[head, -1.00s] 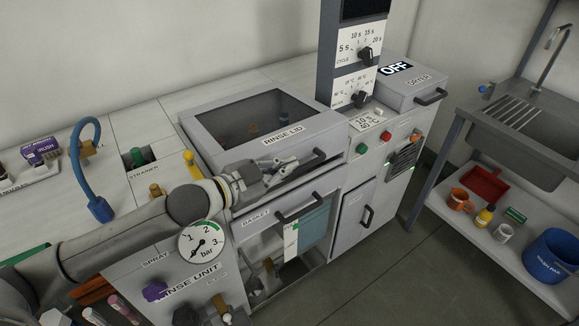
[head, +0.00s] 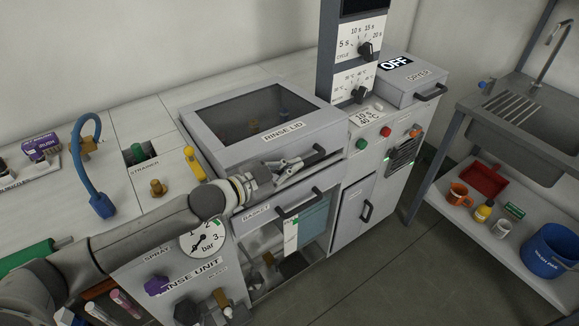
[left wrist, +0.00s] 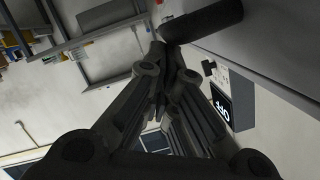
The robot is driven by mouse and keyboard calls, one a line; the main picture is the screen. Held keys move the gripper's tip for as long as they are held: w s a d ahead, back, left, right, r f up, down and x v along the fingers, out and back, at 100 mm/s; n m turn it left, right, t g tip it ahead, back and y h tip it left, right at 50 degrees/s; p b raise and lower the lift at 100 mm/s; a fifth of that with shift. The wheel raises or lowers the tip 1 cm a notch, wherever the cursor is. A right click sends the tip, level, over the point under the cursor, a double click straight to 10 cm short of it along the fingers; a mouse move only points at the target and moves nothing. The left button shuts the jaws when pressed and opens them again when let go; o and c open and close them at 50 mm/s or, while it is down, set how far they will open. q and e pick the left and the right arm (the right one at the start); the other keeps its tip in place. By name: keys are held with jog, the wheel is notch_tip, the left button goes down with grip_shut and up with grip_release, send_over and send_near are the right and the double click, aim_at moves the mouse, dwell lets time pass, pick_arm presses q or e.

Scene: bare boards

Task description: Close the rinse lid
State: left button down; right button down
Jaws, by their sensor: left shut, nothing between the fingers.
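The rinse lid (head: 240,143) is a grey lid with a dark window, on top of the rinse unit in the head view. It lies nearly flat; I cannot tell whether it is fully down. Its dark handle (head: 314,155) is at the front edge. My left gripper (head: 303,162) is shut and empty, at the lid's front beside the handle; contact is unclear. In the left wrist view the fingers (left wrist: 166,62) come together close to a dark rounded bar (left wrist: 205,22), likely the handle. My right gripper is not in view.
Below the lid is the basket drawer with its handle (head: 300,204). The control column (head: 354,60) and dryer (head: 412,80) stand to the right. A blue hose (head: 84,165) and yellow lever (head: 194,163) are at the left. Open floor lies in front of the sink shelf.

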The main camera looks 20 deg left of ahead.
pick_arm(q)
jog(key=shift+m, duration=0.5)
notch_tip(320, 180, down, 6)
jog(key=b, duration=0.3)
jog(key=shift+s, duration=0.15)
